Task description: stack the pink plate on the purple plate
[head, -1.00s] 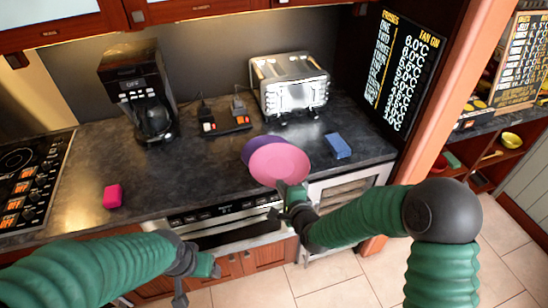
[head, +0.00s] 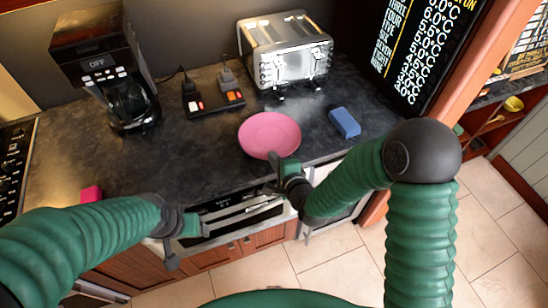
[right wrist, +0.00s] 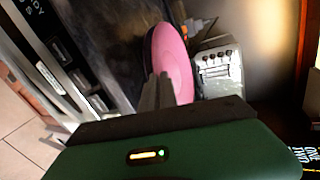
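The pink plate (head: 270,134) lies face up over the counter near its front edge in the head view. Its pink face also shows in the right wrist view (right wrist: 179,58). A dark rim beside it there, the purple plate (right wrist: 147,48), shows along the pink plate's far side; in the head view the purple plate is hidden beneath the pink one. My right gripper (head: 273,174) is at the pink plate's front rim, its fingers (right wrist: 156,92) close together on that rim. My left gripper (head: 197,225) is in front of the counter, away from the plates; its fingers are not clear.
A blue sponge-like block (head: 345,122) lies right of the plates. A toaster (head: 287,52), a power strip (head: 213,100) and a coffee maker (head: 107,75) stand behind. A pink block (head: 91,194) is at the left. The counter (head: 180,155) left of the plates is clear.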

